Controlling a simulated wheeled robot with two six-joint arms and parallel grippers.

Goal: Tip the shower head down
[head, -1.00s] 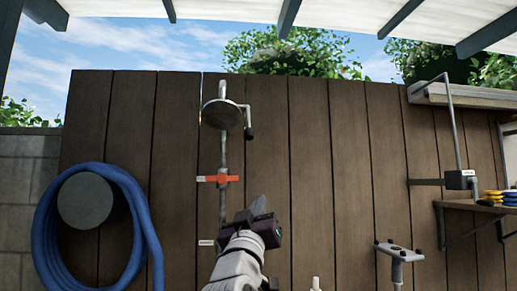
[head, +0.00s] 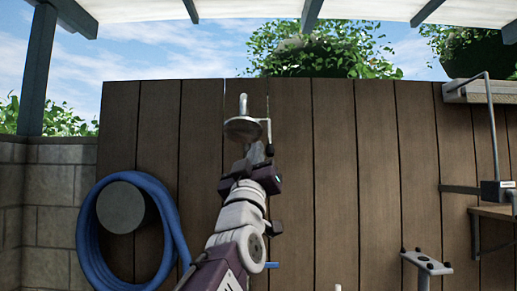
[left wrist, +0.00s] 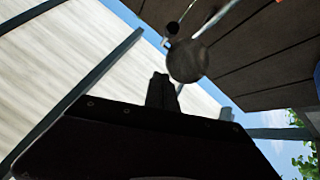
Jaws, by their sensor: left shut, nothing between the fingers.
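The shower head (head: 240,129) is a round grey disc under a short pipe (head: 243,103) on the brown plank wall. A thin bracket with a dark knob (head: 269,149) hangs at its right. My left gripper (head: 257,151) is shut and empty. It overlaps the lower right of the disc in the head view; I cannot tell whether they touch. In the left wrist view the disc (left wrist: 187,61) shows just beyond the dark fingers (left wrist: 160,90). My arm hides the riser pipe below. My right gripper is not in view.
A blue hose (head: 86,235) hangs coiled on a round holder (head: 121,208) to the left. A T-shaped stand (head: 427,262) and a shelf (head: 496,212) are at the right.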

